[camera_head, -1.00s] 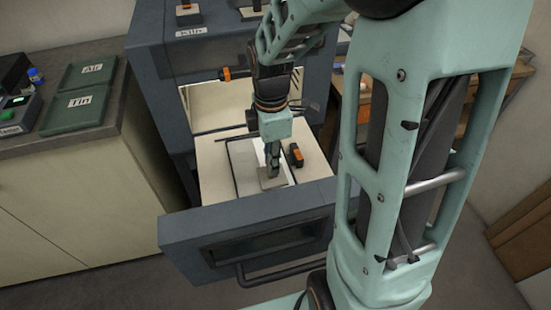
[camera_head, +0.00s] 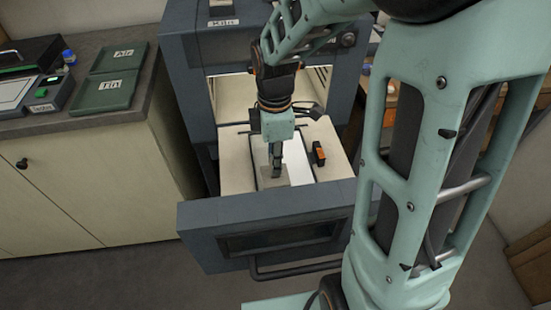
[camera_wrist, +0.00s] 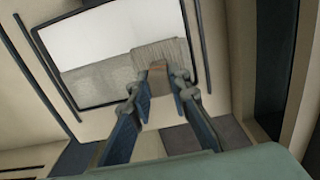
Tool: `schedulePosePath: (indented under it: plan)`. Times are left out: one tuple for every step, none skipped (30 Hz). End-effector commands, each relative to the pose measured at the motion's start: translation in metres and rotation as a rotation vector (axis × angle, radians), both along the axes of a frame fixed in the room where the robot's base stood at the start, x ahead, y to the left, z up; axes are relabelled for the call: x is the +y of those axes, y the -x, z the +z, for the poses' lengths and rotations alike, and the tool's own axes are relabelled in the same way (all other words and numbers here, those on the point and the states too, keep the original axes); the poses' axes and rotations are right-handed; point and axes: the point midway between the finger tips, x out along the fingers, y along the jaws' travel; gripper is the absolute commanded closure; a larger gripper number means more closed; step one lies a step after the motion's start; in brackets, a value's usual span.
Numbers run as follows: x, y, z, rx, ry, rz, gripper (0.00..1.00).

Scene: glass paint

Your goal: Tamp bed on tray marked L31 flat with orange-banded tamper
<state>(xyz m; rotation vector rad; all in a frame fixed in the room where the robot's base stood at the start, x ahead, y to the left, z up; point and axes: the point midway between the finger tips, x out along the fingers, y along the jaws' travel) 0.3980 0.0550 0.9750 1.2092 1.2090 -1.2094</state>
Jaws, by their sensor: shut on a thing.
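The tray (camera_head: 254,166) is a thin dark-rimmed rectangle lying in the pulled-out kiln drawer; its L31 mark is not readable. Its bed is white (camera_head: 301,168), with a grey patch (camera_wrist: 100,82) along the near side in the wrist view. My gripper (camera_head: 277,174) points down over the tray's near left part and is shut on a small brownish handle (camera_wrist: 158,82). A pale grey ribbed square (camera_wrist: 165,53), apparently the tamper's plate, lies at the fingertips, on or just above the bed.
A small black-and-orange block (camera_head: 318,153) stands right of the tray in the drawer. The drawer front (camera_head: 270,225) rises at the near side, and the open kiln (camera_head: 188,90) stands behind. Dark green trays (camera_head: 103,93) lie on the counter at left.

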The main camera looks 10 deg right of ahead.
Motion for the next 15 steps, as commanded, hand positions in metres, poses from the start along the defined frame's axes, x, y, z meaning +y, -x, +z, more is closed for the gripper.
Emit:
schedulePosePath:
  plan:
    - [0.0, 0.0001, -0.0048, 0.0, 0.0, 0.0, 1.0]
    - [0.0, 0.0, -0.0065, 0.0, 0.0, 0.0, 1.0]
    - [0.0, 0.0, -0.0087, 0.0, 0.0, 0.0, 1.0]
    - [0.0, -0.0001, -0.0101, 0.0, 0.0, 0.0, 1.0]
    - [0.0, -0.0001, -0.0111, 0.0, 0.0, 0.0, 1.0]
    - [0.0, -0.0002, -0.0118, -0.001, 0.0, 0.0, 1.0]
    - [0.0, -0.0002, -0.012, -0.001, 0.0, 0.0, 1.0]
    - [0.0, -0.0003, -0.0119, -0.001, 0.0, 0.0, 1.0]
    - [0.0, -0.0003, -0.0115, -0.001, 0.0, 0.0, 1.0]
    - [0.0, -0.0003, -0.0113, -0.001, 0.0, 0.0, 1.0]
    - [0.0, -0.0002, -0.0112, -0.001, 0.0, 0.0, 1.0]
    - [0.0, -0.0002, -0.0111, -0.001, 0.0, 0.0, 1.0]
    - [0.0, -0.0002, -0.0111, -0.001, 0.0, 0.0, 1.0]
    - [0.0, -0.0002, -0.0111, -0.001, 0.0, 0.0, 1.0]
    - [0.0, -0.0002, -0.0112, -0.001, 0.0, 0.0, 1.0]
